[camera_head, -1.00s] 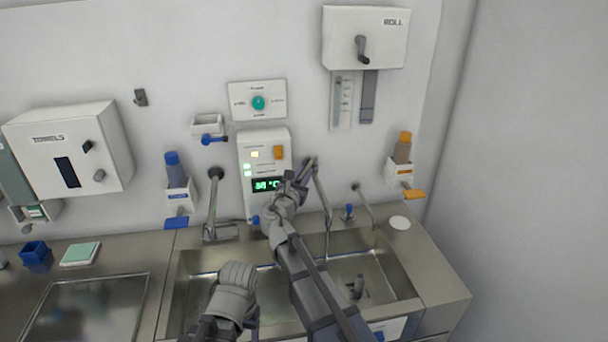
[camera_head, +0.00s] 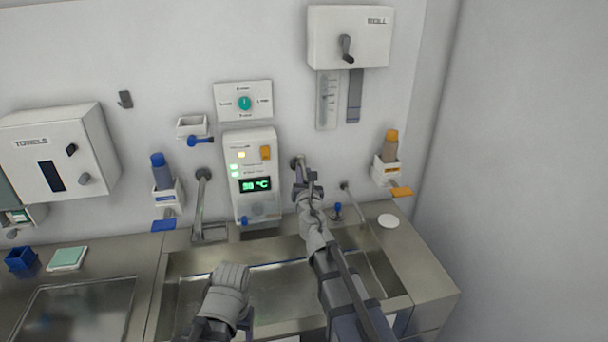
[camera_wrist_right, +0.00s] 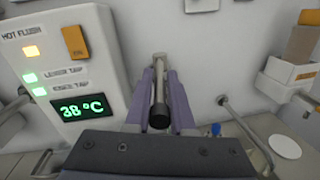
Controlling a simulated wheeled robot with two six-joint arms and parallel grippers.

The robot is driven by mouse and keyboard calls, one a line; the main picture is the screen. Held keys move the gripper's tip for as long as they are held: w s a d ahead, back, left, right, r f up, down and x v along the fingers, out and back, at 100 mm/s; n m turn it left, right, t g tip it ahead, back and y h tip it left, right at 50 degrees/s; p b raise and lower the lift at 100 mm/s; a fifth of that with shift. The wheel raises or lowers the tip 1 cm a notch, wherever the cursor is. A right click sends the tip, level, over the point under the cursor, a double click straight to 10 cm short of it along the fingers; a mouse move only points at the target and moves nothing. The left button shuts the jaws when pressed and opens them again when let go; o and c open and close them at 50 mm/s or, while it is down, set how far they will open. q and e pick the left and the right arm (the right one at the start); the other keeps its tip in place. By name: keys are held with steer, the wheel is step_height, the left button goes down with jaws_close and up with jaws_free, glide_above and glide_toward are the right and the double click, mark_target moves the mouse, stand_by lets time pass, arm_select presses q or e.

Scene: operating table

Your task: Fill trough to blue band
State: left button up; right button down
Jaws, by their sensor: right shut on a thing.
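The steel trough (camera_head: 275,288) is set in the counter below the wall, partly hidden by my arms. My right gripper (camera_head: 310,182) is at the middle wall tap above the trough. In the right wrist view its purple fingers (camera_wrist_right: 160,108) are shut on the grey tap lever or spout (camera_wrist_right: 159,92), which has a dark end. My left arm shows at the bottom, over the trough's left part; its jaws are not visible.
A control panel (camera_head: 253,160) left of my right gripper reads 38 °C in the wrist view, with lit lamps. A left tap (camera_head: 203,200) and a thin right spout (camera_head: 362,208) flank it. A white disc (camera_head: 388,221) lies on the right counter.

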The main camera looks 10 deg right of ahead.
steer(key=c, duration=0.9)
jaws_free()
steer(key=shift+s+a+r, duration=0.1)
steer(key=shift+s+a, duration=0.1)
steer(key=shift+s, duration=1.1)
steer(key=shift+s+a, duration=0.15)
steer(key=shift+s, duration=1.2)
steer(key=shift+s+a+r, duration=0.1)
steer(key=shift+s+a, duration=0.1)
steer(key=shift+s, duration=1.1)
